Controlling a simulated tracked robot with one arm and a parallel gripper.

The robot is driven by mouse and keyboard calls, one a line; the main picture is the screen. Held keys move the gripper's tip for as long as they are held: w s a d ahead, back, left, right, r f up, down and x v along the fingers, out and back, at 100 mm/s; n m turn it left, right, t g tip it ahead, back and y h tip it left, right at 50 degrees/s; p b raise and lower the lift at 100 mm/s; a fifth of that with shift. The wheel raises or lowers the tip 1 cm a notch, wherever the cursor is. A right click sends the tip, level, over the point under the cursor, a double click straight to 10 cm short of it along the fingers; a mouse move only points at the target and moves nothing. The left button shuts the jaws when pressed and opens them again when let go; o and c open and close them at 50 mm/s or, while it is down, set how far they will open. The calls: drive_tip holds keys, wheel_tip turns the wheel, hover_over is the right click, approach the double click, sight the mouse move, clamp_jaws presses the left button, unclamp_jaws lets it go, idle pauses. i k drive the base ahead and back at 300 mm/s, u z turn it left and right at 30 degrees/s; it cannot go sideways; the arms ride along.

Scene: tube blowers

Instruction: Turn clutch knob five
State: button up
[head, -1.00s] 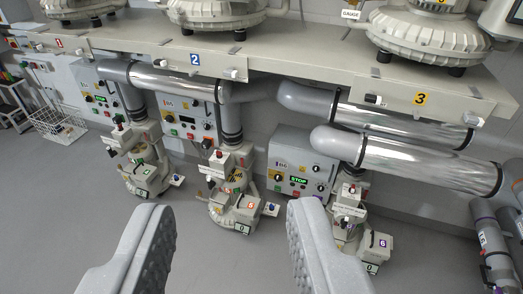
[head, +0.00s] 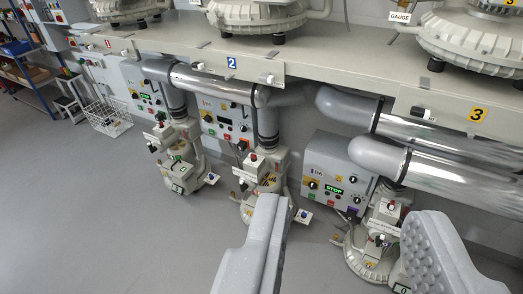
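My gripper (head: 347,215) is open and empty, its two grey ribbed fingers wide apart at the bottom of the head view. Three blower units stand below the bench: a left one (head: 178,160), a middle one (head: 265,172) and a right one (head: 385,215). Each carries small knobs and coloured tags. Small blue knobs show on the left unit (head: 212,177), and on the middle unit (head: 303,213). The tags are too small to tell which knob is five. The left finger hides the middle unit's lower part; the right finger covers part of the right unit's base.
A long bench (head: 190,58) with plates 1, 2 and 3 runs across the back. Shiny pipes (head: 455,170) jut out below it at the right. A control box (head: 337,170) shows a green STOP display. Shelves (head: 25,60) stand at far left. Grey floor (head: 90,210) is clear at left.

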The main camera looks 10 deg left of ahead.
sight(253, 158)
drive_tip(key=i, duration=0.85)
drive_tip(key=u, duration=0.05)
